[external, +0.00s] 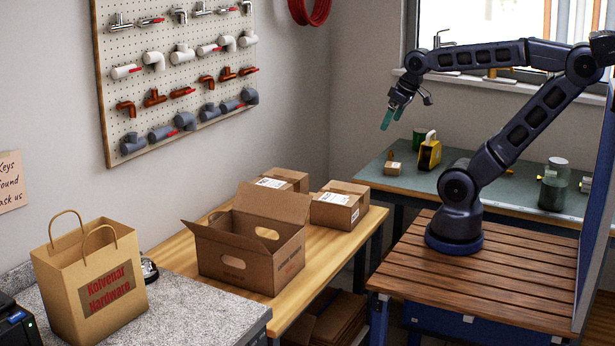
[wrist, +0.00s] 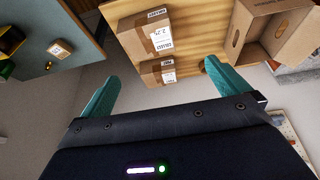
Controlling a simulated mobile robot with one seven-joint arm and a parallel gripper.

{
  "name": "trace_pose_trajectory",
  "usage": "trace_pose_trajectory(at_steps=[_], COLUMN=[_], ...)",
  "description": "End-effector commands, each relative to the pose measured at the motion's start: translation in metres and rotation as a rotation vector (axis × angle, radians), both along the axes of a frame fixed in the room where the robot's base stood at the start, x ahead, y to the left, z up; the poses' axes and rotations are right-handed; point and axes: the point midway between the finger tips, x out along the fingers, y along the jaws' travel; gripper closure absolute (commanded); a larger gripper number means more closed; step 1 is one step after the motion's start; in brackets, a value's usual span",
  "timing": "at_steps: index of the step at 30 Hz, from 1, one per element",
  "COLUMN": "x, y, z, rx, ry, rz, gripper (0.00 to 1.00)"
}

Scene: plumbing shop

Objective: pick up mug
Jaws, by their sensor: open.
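A dark green cylinder that looks like the mug (external: 420,138) stands on the green-topped table by the window, partly hidden behind a yellow and black object. No handle can be made out. My gripper (external: 393,115) is in the air above and to the left of it in the external view, with teal fingers pointing down. In the wrist view my gripper (wrist: 161,72) has its fingers wide apart with nothing between them. I cannot make out the mug clearly in the wrist view.
The yellow object (external: 429,154) and a small box (external: 392,168) stand near the mug. A jar (external: 553,185) stands farther right on the green-topped table (external: 490,190). Cardboard boxes (external: 340,205) and an open carton (external: 245,262) fill much of the wooden table.

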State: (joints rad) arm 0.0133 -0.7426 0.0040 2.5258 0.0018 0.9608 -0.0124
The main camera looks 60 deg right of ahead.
Motion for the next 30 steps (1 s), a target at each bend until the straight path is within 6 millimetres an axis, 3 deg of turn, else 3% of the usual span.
trace_pose_trajectory(at_steps=[25, 30], x=[-0.0045, 0.0024], y=[0.0023, -0.0020], z=[-0.0034, -0.0007], rx=[0.004, -0.014], ry=[-0.003, -0.001], rz=[0.000, 0.012], gripper=[0.04, 0.04])
